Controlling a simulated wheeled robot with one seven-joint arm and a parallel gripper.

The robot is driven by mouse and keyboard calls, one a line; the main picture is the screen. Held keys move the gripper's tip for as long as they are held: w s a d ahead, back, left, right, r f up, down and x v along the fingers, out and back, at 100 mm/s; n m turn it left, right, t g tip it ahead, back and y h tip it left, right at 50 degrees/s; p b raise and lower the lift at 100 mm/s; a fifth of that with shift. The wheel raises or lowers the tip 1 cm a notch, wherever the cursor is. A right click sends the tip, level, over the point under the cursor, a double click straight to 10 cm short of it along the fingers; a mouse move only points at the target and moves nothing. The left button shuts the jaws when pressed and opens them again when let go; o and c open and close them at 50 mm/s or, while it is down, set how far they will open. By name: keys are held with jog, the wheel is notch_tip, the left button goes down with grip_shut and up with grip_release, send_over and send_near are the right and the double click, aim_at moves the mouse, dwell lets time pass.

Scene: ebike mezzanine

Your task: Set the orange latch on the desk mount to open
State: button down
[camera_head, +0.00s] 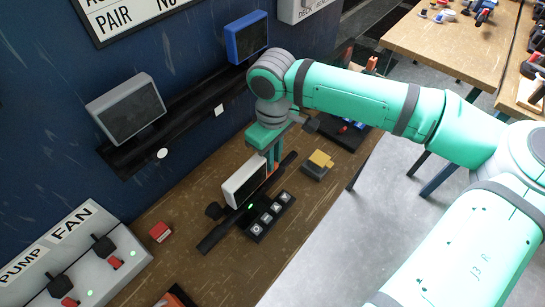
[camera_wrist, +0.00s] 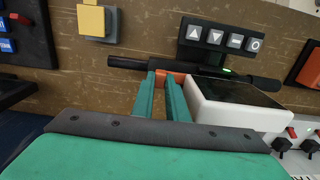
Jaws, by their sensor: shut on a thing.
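The desk mount is a black bar (camera_head: 214,237) lying along the wooden desk, and it shows in the wrist view as a dark rod (camera_wrist: 125,63). A white box with a dark screen (camera_head: 243,184) sits on it, also seen in the wrist view (camera_wrist: 235,117). The orange latch (camera_wrist: 175,77) is on the bar beside the white box. My gripper (camera_head: 270,162) reaches down to it, and in the wrist view my green fingers (camera_wrist: 164,88) are closed around the latch. The fingers hide part of it; its exact angle is unclear.
A black button panel (camera_head: 266,217) lies beside the bar. A yellow-topped grey block (camera_head: 317,165) and a red block (camera_head: 160,232) stand on the desk. Grey (camera_head: 126,108) and blue (camera_head: 246,38) screens hang on the wall rail. PUMP and FAN switches (camera_head: 95,270) are lower left.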

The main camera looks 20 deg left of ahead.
jog(key=shift+w+d, duration=0.4)
jog(key=shift+w, duration=0.35)
jog(key=c, duration=2)
grip_release()
jog(key=shift+a+r, duration=0.1)
jog(key=shift+r, duration=0.45)
notch_tip(320, 180, up, 10)
jog(key=shift+f, duration=0.15)
